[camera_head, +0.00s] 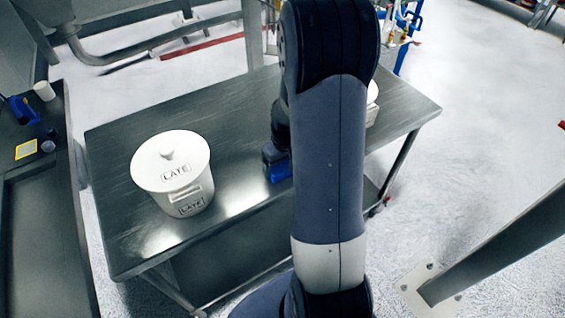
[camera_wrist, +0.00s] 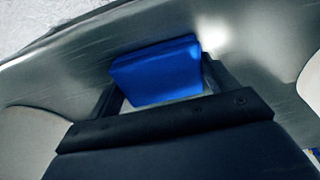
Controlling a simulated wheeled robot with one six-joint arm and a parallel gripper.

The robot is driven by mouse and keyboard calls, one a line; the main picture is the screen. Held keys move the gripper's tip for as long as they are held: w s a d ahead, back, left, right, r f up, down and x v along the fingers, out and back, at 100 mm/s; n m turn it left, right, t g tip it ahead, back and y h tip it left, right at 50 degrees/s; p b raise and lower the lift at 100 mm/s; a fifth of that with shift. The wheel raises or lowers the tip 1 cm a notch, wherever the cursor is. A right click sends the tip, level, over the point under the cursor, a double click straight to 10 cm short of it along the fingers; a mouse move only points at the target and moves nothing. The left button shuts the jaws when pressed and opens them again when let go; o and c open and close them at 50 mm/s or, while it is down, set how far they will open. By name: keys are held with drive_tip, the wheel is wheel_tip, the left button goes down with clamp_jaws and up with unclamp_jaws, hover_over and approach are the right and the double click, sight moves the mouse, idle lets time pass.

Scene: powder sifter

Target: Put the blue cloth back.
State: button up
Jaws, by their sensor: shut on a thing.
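The blue cloth (camera_wrist: 158,72) shows in the wrist view as a folded blue block between the two fingers of my gripper (camera_wrist: 163,88). My gripper is shut on it. In the head view a small part of the blue cloth (camera_head: 280,171) shows over the steel table, just left of my arm. My arm hides most of the gripper there. I cannot tell whether the cloth touches the table top.
A white lidded pot (camera_head: 172,180) marked "LATE" stands on the left of the steel table (camera_head: 240,110). Another white container (camera_head: 372,100) is partly hidden behind my arm. A dark counter (camera_head: 40,190) at the left holds small items. The table's front middle looks clear.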

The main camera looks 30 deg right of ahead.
sight(285, 168)
drive_tip(key=shift+f, duration=0.15)
drive_tip(key=o, duration=0.9)
drive_tip(key=r, duration=0.4)
drive_tip(key=s+r, duration=0.1)
drive_tip(key=r, duration=0.7)
drive_tip(key=shift+s+r+b, duration=0.15)
drive_tip(key=shift+s+b, duration=0.05)
drive_tip(key=shift+b, duration=0.1)
